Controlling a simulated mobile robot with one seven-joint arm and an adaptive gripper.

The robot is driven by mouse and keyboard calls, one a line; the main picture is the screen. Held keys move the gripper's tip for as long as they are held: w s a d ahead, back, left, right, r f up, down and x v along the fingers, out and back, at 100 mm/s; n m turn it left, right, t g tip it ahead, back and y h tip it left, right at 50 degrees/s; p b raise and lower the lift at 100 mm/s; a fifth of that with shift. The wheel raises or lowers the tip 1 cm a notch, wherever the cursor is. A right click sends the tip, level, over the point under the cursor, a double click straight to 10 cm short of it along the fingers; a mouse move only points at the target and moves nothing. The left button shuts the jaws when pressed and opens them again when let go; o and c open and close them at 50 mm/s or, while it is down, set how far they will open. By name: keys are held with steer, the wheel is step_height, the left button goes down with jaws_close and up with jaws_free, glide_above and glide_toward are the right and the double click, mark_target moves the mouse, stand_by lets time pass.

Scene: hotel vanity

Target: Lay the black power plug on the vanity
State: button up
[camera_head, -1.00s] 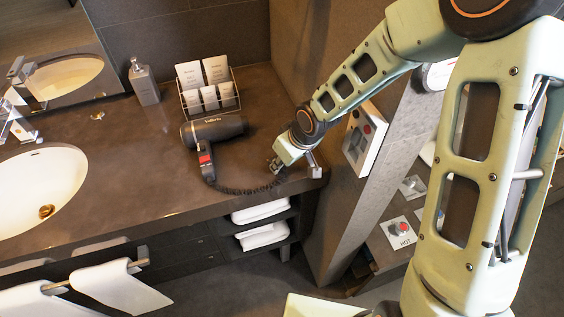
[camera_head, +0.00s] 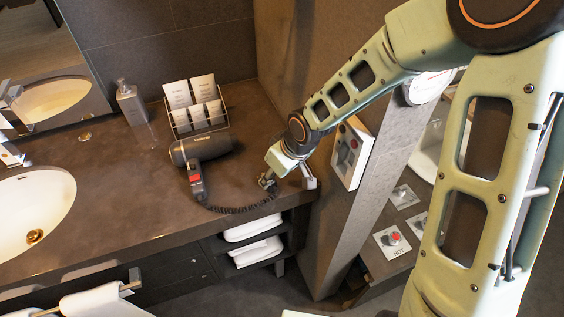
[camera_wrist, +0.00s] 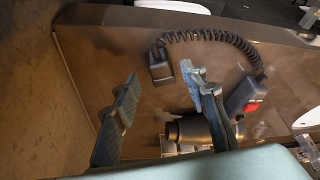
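The black power plug (camera_wrist: 160,66) is at the end of a coiled black cord (camera_wrist: 212,36) and appears to rest on the dark vanity top (camera_head: 110,190). In the wrist view my gripper (camera_wrist: 160,80) is open, with a finger to either side and the plug just beyond the gap between the tips. I see no finger closed on the plug. In the head view my gripper (camera_head: 268,181) is low over the right end of the vanity, by the cord's end, and mostly hides the plug. The cord leads to a black hair dryer (camera_head: 205,147) lying on the vanity.
A wire rack of cards (camera_head: 197,119) and a soap bottle (camera_head: 131,104) stand at the back. The sink (camera_head: 35,205) is at left. A wall panel (camera_head: 350,155) and slanted pillar are close right of my gripper. Bare counter lies between sink and dryer.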

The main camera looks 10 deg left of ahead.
steer(key=p+v, duration=0.2)
steer(key=v, duration=0.7)
steer(key=shift+p, duration=0.35)
steer(key=shift+f, duration=0.1)
